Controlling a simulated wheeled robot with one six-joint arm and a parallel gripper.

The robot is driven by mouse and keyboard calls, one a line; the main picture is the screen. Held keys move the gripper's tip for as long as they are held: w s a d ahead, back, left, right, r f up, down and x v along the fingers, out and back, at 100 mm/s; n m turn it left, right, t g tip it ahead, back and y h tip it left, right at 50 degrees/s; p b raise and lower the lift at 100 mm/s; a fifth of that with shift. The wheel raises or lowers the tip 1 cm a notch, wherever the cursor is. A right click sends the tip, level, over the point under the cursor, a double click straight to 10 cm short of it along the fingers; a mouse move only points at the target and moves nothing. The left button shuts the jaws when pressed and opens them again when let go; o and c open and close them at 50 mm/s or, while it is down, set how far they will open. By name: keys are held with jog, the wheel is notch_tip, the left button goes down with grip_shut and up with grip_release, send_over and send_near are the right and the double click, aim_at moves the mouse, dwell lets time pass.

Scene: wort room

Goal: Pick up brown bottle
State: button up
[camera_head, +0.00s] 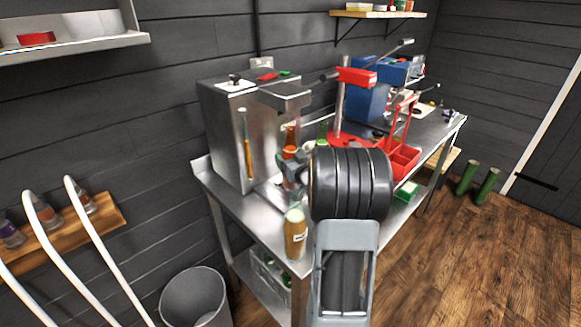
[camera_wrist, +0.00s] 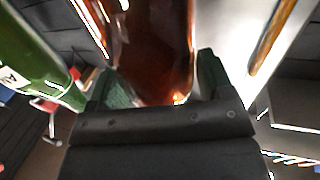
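The brown bottle (camera_wrist: 155,45) stands between the two fingers of my gripper (camera_wrist: 160,80) in the wrist view. A finger is on each side of it, and a thin light gap shows beside the right finger. My gripper looks open around the bottle. In the head view the brown bottle (camera_head: 290,139) is upright on the steel table beside the metal box, and my gripper (camera_head: 291,168) is at its lower part. My arm hides some of the table behind it.
A green bottle (camera_wrist: 35,60) is close on the left in the wrist view. The steel box (camera_head: 227,135) is left of my gripper; a red capping stand (camera_head: 352,140) is behind. A grey bin (camera_head: 195,298) is on the floor.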

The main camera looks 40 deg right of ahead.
jog(key=c, duration=0.9)
jog(key=shift+r, duration=0.1)
jog(key=shift+c, duration=1.1)
